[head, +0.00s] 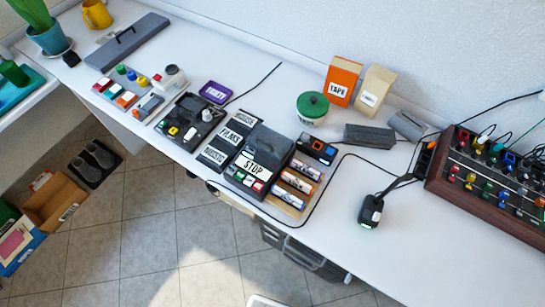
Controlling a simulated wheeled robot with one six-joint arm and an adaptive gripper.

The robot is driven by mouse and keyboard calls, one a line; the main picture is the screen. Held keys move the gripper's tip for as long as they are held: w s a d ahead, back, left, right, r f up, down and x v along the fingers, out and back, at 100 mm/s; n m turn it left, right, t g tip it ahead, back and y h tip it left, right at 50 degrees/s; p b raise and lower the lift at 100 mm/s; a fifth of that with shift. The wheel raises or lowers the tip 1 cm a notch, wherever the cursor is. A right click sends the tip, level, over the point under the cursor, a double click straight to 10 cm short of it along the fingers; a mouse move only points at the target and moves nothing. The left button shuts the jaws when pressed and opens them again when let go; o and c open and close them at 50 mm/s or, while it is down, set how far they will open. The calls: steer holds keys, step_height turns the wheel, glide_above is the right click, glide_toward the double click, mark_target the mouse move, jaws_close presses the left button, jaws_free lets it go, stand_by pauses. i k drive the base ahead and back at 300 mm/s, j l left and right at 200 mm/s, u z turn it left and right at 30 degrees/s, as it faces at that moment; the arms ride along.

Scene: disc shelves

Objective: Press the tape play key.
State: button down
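A dark tape-player-like device (272,142) lies on the white counter, near its front edge in the middle of the view. It has a white label reading STOP (253,167). A row of small coloured keys (246,179), with white, red and green among them, runs along its front left end. I cannot tell which key is play, as their markings are too small to read. No key is visibly covered. My gripper is not in view.
Labelled black cases (222,146) lie left of the device, and a rack of small cassettes (295,182) lies right. A black cable loops around the rack to a black handheld unit (370,211). A mixer (490,175) stands far right. The front right counter is clear.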

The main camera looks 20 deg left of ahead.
mark_target(240, 175)
steer(key=u, duration=0.8)
